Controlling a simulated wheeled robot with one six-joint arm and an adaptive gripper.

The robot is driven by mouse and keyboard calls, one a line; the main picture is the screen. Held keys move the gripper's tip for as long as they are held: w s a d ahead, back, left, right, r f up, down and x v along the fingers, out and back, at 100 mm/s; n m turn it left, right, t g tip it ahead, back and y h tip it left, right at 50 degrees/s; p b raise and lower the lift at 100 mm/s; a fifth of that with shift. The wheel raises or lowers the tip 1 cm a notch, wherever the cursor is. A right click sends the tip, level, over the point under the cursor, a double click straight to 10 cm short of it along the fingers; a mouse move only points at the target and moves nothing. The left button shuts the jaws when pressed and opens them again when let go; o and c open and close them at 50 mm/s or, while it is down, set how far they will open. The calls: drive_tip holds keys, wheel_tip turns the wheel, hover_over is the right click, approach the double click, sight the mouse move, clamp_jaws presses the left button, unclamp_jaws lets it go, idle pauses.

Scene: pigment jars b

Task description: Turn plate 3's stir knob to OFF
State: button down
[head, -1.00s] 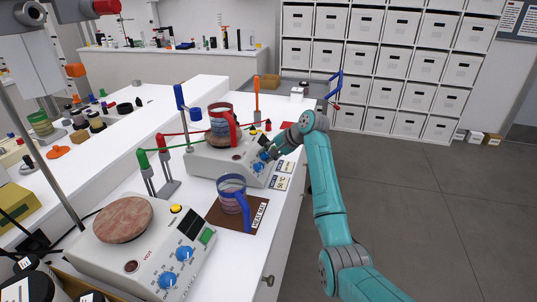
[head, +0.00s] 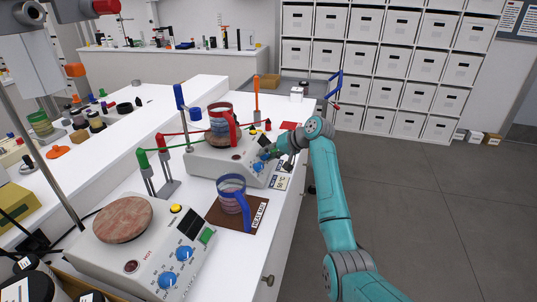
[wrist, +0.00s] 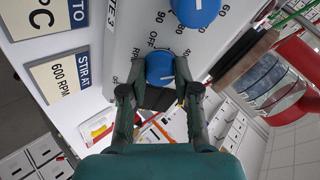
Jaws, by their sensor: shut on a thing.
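Plate 3 (head: 208,165) is a white hot plate at the back of the bench, with a beaker on its round top. Its panel shows in the wrist view (wrist: 122,45), with part of the label "TE 3" readable. The blue stir knob (wrist: 159,67) sits between my fingertips beside the printed OFF and RPM marks. Its white pointer line is visible, but I cannot tell its exact setting. My gripper (wrist: 160,78) is shut on this knob; it also shows in the head view (head: 277,153). A second blue knob (wrist: 194,10) with number marks is beside it.
A nearer hot plate (head: 135,262) has a bare brown top. A blue-handled beaker (head: 231,190) stands on a brown mat (head: 222,218). Floor to the right is clear.

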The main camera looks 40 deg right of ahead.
drive_tip(key=n, duration=0.4)
drive_tip(key=shift+f+n+y, duration=0.1)
drive_tip(key=shift+n+y, duration=0.3)
drive_tip(key=n+y, duration=0.1)
drive_tip(key=n, duration=0.3)
drive_tip(key=shift+d+n, duration=0.15)
drive_tip(key=shift+n, duration=0.25)
drive_tip(key=n+y, duration=0.1)
drive_tip(key=n, duration=0.4)
drive_tip(key=shift+n+g+y, duration=0.3)
drive_tip(key=shift+n+g, duration=0.3)
drive_tip(key=shift+n, duration=1.8)
drive_tip(key=c, duration=0.8)
unclamp_jaws()
drive_tip(key=shift+c, duration=0.2)
drive_tip(key=shift+d, duration=0.1)
drive_tip(key=v, duration=1.2)
